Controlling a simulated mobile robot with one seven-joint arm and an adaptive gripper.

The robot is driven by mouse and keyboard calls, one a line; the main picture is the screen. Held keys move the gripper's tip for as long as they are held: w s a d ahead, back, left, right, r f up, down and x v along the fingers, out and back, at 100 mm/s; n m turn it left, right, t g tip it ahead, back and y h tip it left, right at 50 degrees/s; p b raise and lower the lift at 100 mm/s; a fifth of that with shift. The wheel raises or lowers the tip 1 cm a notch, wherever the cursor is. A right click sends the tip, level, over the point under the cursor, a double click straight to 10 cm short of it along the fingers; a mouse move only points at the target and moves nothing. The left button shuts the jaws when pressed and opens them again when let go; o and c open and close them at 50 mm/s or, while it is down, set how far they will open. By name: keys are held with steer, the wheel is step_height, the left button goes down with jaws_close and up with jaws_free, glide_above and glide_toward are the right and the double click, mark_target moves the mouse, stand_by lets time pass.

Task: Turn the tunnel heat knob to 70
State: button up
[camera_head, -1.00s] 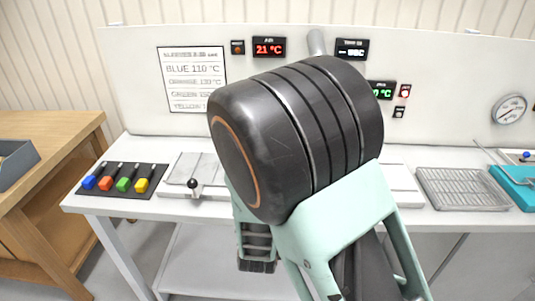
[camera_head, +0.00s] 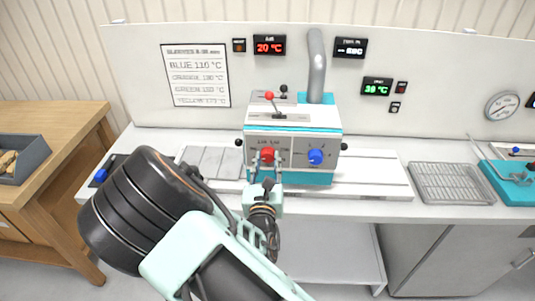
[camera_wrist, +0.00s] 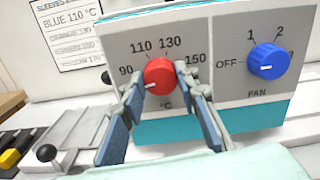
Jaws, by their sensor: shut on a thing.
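The tunnel heat knob is the red knob (camera_head: 267,154) on the left of the machine's front panel. In the wrist view the red knob (camera_wrist: 158,75) shows a white mark toward the lower left, below the 90 label. The labels 90, 110, 130 and 150 show around it; no 70 label is visible, and the lower left of the dial is partly hidden by a finger. My gripper (camera_wrist: 164,80) is shut on the red knob, one finger on each side. It also shows in the head view (camera_head: 268,163), reaching up from below.
A blue fan knob (camera_wrist: 267,63) sits right of the red knob, its mark toward OFF. A red-tipped lever (camera_head: 270,97) stands on top of the machine (camera_head: 292,120). A wire rack (camera_head: 450,184) lies right on the bench. A red air display (camera_head: 270,45) reads 20 °C.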

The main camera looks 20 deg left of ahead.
steer(key=n+p, duration=0.2)
steer(key=n, duration=0.1)
steer(key=shift+a+r, duration=0.15)
steer(key=shift+r, duration=0.1)
steer(key=shift+f+n, duration=0.1)
steer(key=shift+n, duration=1.2)
steer(key=o, duration=1.2)
steer(key=shift+f, duration=0.1)
steer(key=shift+c, duration=0.2)
step_height(320, 180, up, 10)
